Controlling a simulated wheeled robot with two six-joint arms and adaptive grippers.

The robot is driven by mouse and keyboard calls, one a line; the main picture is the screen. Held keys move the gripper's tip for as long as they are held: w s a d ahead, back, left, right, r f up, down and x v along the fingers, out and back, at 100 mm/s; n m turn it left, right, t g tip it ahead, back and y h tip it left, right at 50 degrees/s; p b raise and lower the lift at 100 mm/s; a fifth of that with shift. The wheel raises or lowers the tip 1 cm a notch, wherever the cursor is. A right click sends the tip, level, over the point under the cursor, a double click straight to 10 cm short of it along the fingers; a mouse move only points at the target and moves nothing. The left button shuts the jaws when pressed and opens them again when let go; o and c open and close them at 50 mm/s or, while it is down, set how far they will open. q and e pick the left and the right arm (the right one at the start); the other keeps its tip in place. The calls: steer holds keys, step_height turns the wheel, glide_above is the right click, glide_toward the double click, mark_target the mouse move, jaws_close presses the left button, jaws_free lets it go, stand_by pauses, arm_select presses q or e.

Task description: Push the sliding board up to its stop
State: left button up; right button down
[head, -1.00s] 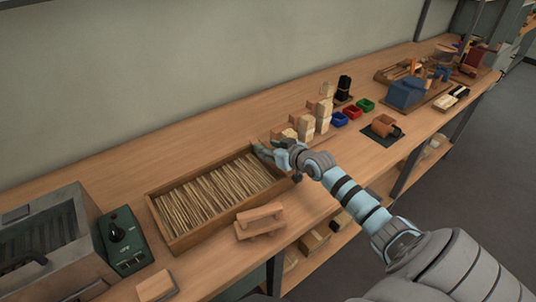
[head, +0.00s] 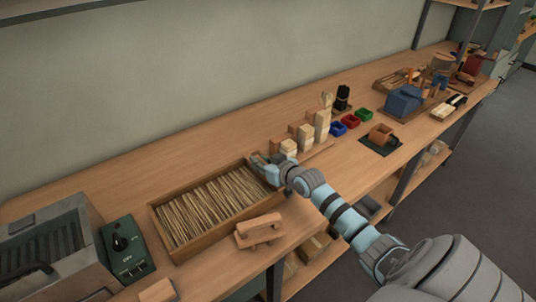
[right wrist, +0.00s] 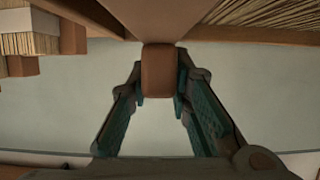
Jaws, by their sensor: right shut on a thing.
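A long wooden tray (head: 202,245) full of pale bristle sticks (head: 208,206) lies on the bench in the head view. My right gripper (head: 264,166) is at the tray's right end and hides much of it. In the right wrist view my right gripper (right wrist: 158,92) has its fingers on both sides of a brown wooden grip (right wrist: 158,66) and is shut on it. The grip joins a wooden board (right wrist: 152,18) above it in that view, which I take to be the sliding board. Any stop is hidden or too small to tell. My left gripper is out of view.
A handled wooden block (head: 258,231) stands close in front of the tray. A green control box (head: 124,248) and a grey machine (head: 45,245) are at left. Stacked bristle blocks (head: 306,137) stand right of the tray, with small coloured bins (head: 350,121) beyond.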

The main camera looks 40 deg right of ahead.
steer(key=a+p, duration=0.5)
steer(key=a, duration=0.5)
steer(key=shift+w+a+r, duration=0.1)
steer(key=shift+a, duration=0.55)
steer(key=c, duration=1.5)
jaws_free()
steer(key=shift+a, duration=0.1)
